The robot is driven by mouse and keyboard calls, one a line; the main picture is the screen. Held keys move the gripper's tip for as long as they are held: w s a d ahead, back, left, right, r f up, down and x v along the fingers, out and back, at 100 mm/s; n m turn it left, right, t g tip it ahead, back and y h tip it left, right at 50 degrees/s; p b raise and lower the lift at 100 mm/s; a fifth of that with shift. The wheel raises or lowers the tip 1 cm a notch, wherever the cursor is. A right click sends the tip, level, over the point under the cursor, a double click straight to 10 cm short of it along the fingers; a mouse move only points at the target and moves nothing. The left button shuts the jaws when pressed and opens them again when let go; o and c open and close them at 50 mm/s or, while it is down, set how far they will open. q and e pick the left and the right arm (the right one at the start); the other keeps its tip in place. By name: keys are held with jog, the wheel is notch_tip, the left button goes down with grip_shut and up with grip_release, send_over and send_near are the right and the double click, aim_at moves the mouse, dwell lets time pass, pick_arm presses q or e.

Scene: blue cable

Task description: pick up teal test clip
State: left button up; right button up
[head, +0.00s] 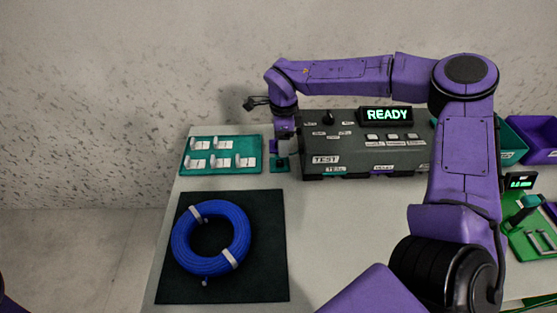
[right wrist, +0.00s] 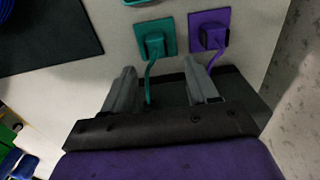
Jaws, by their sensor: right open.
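The teal test clip (right wrist: 154,42) sits on a small teal square pad on the table, with a teal lead running from it toward my right gripper. It also shows in the head view (head: 280,164), left of the tester, partly hidden under the gripper. My right gripper (right wrist: 161,68) is open and empty, pointing down. Its two fingers are apart, with the teal lead passing between them in the right wrist view; the clip lies just beyond the fingertips. A purple clip (right wrist: 211,32) on a purple pad lies beside the teal one. My left gripper is out of view.
The dark tester (head: 360,155) with a lit READY display stands just right of the clips. A teal tray (head: 221,168) with several white clips lies to the left. A blue cable coil (head: 240,238) rests on a black mat (head: 265,285). Bins (head: 533,137) stand at the far right.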

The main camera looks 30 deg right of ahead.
aim_at(280, 161)
jog(key=f, duration=0.4)
jog(key=a+f+p, duration=0.1)
jog(key=f, duration=0.1)
jog(key=shift+w+f, duration=0.1)
jog(key=shift+f, duration=0.05)
jog(key=c, duration=1.1)
